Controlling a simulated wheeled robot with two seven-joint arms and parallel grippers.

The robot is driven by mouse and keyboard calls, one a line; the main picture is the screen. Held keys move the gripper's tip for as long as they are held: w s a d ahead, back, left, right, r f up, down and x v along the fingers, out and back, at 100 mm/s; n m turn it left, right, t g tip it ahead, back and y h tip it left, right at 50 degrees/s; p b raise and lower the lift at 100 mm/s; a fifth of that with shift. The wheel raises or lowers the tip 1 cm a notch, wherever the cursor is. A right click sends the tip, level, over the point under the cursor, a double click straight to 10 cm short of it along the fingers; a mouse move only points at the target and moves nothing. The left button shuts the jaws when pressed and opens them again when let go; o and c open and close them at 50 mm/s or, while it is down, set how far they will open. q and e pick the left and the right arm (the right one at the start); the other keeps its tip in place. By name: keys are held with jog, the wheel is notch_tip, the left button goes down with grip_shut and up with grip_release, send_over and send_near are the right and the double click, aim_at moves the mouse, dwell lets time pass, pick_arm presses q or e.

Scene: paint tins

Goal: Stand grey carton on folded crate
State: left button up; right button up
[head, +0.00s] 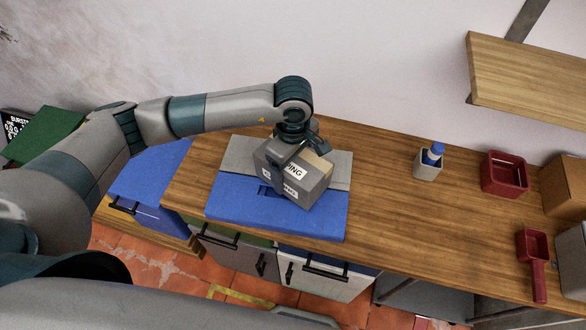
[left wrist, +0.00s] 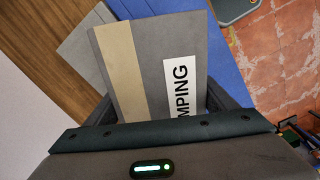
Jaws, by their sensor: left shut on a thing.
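The grey carton (head: 314,188) has a tan tape strip and a white printed label. It is over the folded crate (head: 236,200), a flat blue slab with a grey part at the back, lying on the wooden counter. My left gripper (head: 291,166) is shut on the carton from above. In the left wrist view the carton (left wrist: 145,75) fills the space between the fingers, with the crate's blue surface (left wrist: 232,60) behind it. I cannot tell whether the carton's underside touches the crate. My right gripper is not in view.
On the counter (head: 385,190) to the right are a white container with a blue-topped bottle (head: 430,160), a red bin (head: 504,174), a red scoop-like item (head: 534,255) and a cardboard box (head: 566,185). A wooden shelf (head: 530,75) overhangs at upper right. The counter right of the crate is clear.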

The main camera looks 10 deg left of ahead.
pick_arm(q)
jog(key=shift+f, duration=0.8)
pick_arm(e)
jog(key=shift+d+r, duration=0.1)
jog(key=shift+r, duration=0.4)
pick_arm(q)
jog(key=shift+f, duration=0.15)
jog(key=o, duration=1.6)
jog(key=shift+c, duration=0.2)
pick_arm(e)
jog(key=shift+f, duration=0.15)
